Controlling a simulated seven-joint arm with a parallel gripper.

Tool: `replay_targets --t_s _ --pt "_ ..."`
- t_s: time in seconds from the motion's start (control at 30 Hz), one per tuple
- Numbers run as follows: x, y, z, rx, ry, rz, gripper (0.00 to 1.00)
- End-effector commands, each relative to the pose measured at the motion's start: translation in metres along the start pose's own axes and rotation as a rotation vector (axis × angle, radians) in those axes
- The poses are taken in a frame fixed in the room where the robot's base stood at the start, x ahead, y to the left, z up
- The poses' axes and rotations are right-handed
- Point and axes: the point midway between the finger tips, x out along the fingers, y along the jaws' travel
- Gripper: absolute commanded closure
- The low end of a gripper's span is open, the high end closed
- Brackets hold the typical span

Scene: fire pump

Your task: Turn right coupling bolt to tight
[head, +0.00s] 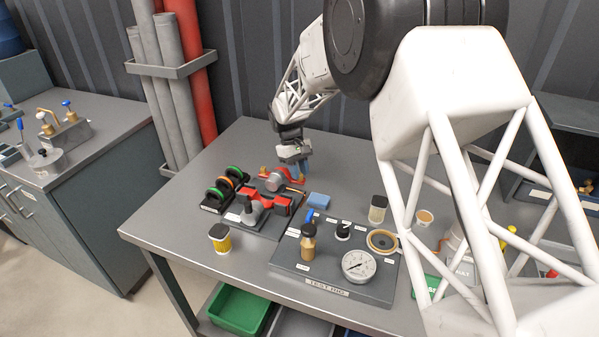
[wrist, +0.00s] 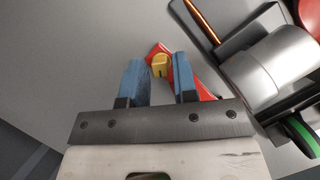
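In the wrist view a yellow bolt head (wrist: 160,66) with a dark mark sits on a red bar (wrist: 157,49). I take it for the right coupling bolt. My gripper (wrist: 158,62) has its two blue fingers apart, one on each side of the bolt head. Gaps show between the fingers and the bolt head; I cannot tell how deep the fingers reach.
The silver cylinder (wrist: 277,66) and a copper rod (wrist: 203,20) lie close to the gripper's right in the wrist view. The table's back-left corner is clear.

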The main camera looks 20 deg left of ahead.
Motion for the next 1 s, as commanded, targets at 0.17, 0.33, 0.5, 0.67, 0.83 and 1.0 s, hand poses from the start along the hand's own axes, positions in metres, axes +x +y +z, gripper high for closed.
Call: replay_targets --t_s 0.17,0.33,0.5,0.67,0.83,1.0 --pt "0.0044 0.0001 0.0 0.0 0.001 0.0 0.73" --pt "0.0045 0.0001 0.0 0.0 0.001 0.0 0.73" --pt "0.0046 0.0 0.0 0.0 0.0 0.0 0.92" --pt "0.0046 0.0 0.0 0.001 0.0 0.0 1.0" --pt "0.0048 0.0006 0.0001 0.039 0.0 -0.016 1.0" --pt "0.0054 0.0015 0.0002 0.152 0.0 -0.064 1.0"
